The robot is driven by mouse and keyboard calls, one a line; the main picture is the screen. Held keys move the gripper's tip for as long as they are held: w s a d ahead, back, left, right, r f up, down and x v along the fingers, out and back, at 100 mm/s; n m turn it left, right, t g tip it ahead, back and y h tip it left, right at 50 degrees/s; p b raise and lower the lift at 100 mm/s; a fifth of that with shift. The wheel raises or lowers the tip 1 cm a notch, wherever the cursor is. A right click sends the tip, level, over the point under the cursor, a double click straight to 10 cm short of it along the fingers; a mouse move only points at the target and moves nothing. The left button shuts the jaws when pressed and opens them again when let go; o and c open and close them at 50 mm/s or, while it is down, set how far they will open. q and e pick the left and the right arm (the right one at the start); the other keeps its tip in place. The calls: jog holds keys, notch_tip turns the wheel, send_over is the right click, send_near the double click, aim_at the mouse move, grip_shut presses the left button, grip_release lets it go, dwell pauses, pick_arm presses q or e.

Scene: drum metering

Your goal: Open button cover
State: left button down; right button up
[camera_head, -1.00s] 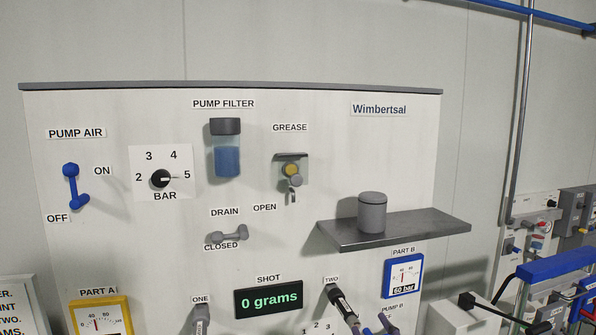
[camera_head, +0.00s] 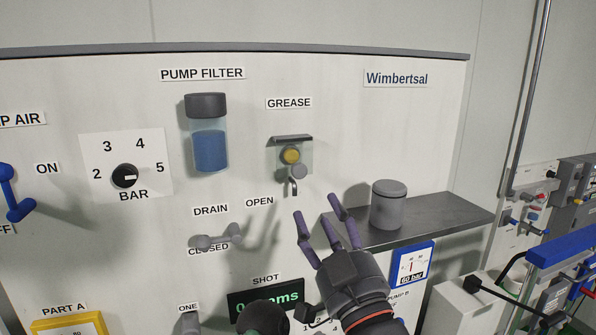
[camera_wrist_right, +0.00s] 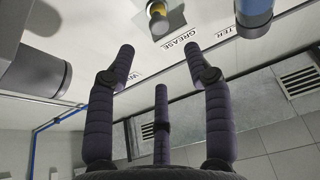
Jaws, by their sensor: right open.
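The GREASE button is yellow and sits on the panel behind a clear, flap-like cover (camera_head: 303,158) under a small dark hood. A grey round piece and a small hook-like tab show at its lower edge. The cover looks closed, hanging over the button. The yellow button (camera_head: 290,155) also shows at the top of the right wrist view (camera_wrist_right: 158,12). My right gripper (camera_head: 318,210) is open and empty, below and slightly right of the cover, its fingers pointing up toward it and apart from it.
A steel shelf (camera_head: 430,218) with a grey lidded canister (camera_head: 388,205) stands right of my right gripper. The blue pump filter (camera_head: 210,135) is left of the button, and the grey drain lever (camera_head: 218,241) is lower left. A dark rounded shape partly hides the SHOT display (camera_head: 290,297).

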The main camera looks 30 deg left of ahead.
aim_at(301, 171)
jog(key=p+x, duration=0.2)
jog(key=x, duration=0.5)
jog(key=shift+w+a, duration=0.15)
jog(key=shift+w, duration=0.05)
jog(key=shift+w+a+r+p, duration=0.4)
jog(key=shift+w+a+p, duration=0.05)
jog(key=shift+p, duration=0.1)
jog(key=shift+w+a+r, duration=0.1)
jog(key=shift+w+a, duration=0.25)
jog(key=shift+a, duration=0.1)
jog(key=shift+c, duration=0.5)
grip_shut()
jog(key=shift+r, duration=0.1)
